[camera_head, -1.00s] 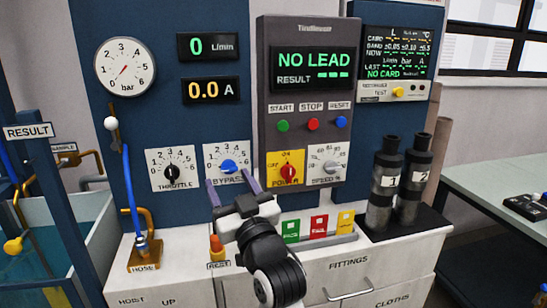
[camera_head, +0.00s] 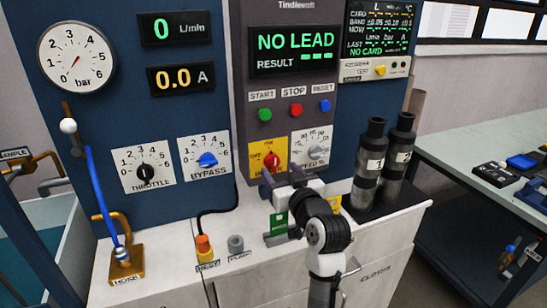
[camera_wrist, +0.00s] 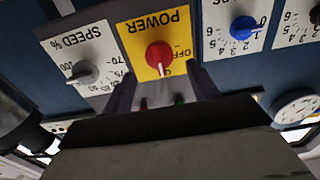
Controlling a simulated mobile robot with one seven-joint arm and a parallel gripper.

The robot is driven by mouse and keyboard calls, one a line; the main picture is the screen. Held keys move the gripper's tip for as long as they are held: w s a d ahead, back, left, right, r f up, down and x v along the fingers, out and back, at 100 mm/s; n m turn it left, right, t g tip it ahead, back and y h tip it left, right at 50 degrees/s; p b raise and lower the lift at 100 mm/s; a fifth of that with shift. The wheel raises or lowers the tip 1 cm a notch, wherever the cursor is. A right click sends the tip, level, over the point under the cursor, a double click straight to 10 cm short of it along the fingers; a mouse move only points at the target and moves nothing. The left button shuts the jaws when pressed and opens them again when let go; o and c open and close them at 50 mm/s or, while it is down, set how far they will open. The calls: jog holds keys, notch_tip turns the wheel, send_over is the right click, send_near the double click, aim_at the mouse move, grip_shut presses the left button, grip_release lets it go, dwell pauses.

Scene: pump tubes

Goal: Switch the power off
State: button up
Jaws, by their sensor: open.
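The POWER switch is a red knob (camera_head: 271,161) on a yellow plate (camera_head: 256,148) on the grey control panel, left of the SPEED dial. In the wrist view, which is upside down, the red knob (camera_wrist: 159,54) lies in line with the gap between my fingers. Its white pointer is turned toward the plate's scale, beside the OFF mark rather than on it. My gripper (camera_head: 284,178) is open and empty, just in front of and below the plate, and partly covers its lower part. The fingers (camera_wrist: 162,88) straddle the knob's line; contact is not visible.
The SPEED dial (camera_head: 316,153) and blue BYPASS knob (camera_head: 207,160) flank the switch. START, STOP and RESET buttons sit above it. The green card (camera_head: 279,224) and dark cylinders (camera_head: 370,165) stand on the counter nearby. A black cable (camera_head: 222,210) runs to an orange plug.

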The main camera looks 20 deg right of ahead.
aim_at(275, 165)
jog(key=shift+w+a+p, duration=0.1)
jog(key=shift+w+p, duration=0.5)
jog(key=shift+w, duration=2.15)
jog(key=c, duration=1)
